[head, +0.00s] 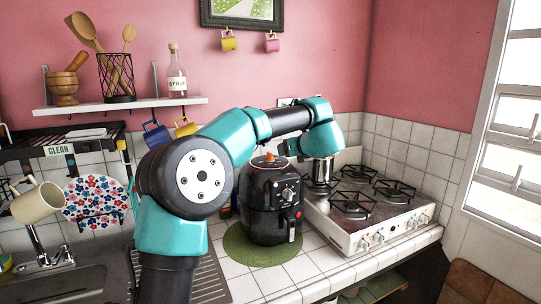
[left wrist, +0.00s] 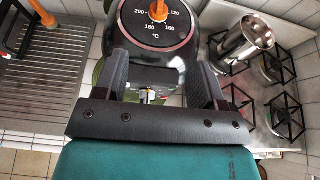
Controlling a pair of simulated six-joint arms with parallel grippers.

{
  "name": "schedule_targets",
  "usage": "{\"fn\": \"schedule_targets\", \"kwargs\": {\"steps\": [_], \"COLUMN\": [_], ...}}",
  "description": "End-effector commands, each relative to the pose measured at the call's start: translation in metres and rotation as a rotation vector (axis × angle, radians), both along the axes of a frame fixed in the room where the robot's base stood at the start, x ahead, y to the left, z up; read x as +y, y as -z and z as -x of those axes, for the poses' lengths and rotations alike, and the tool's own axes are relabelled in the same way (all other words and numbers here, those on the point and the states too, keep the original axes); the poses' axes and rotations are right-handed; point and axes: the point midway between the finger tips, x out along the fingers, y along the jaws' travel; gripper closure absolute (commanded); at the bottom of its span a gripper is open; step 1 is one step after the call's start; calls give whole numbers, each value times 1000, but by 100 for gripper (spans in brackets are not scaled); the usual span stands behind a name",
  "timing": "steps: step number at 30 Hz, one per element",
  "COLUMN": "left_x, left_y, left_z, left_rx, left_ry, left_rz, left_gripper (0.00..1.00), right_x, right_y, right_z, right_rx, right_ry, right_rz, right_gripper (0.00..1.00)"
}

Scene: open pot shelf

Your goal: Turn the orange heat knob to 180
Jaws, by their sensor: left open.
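The orange heat knob (head: 270,156) stands on top of the black air fryer (head: 262,205). In the left wrist view the knob (left wrist: 158,10) is at the top edge, on a dark dial (left wrist: 137,28) marked 200, 180, 160 and 120 °C. The knob is partly cut off, so I cannot tell its exact setting. My left gripper (left wrist: 162,78) is open and empty, its two dark fingers apart on the near side of the dial. In the head view my left arm reaches across to the air fryer, with its wrist just right of the knob. My right gripper is not in view.
The air fryer stands on a round green mat (head: 237,242). A gas stove (head: 350,237) with a metal pot (head: 317,172) is to its right. A sink and drainer lie left. A wall shelf (head: 120,105) hangs above. White tiled counter in front is clear.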

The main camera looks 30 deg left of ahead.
Motion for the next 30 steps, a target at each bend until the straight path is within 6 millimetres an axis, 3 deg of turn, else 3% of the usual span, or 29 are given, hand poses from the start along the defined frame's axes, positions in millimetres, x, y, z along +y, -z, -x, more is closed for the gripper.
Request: {"fn": "schedule_targets", "kwargs": {"steps": [14,30], "left_x": [11,77], "left_y": [7,41], "left_z": [-8,-54], "left_rx": [4,4], "left_ry": [1,2], "left_rz": [-5,-4], "left_gripper": [36,36], "right_x": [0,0], "right_y": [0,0], "right_z": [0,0], "right_rx": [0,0], "right_ry": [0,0], "right_rz": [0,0], "right_gripper": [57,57]}}
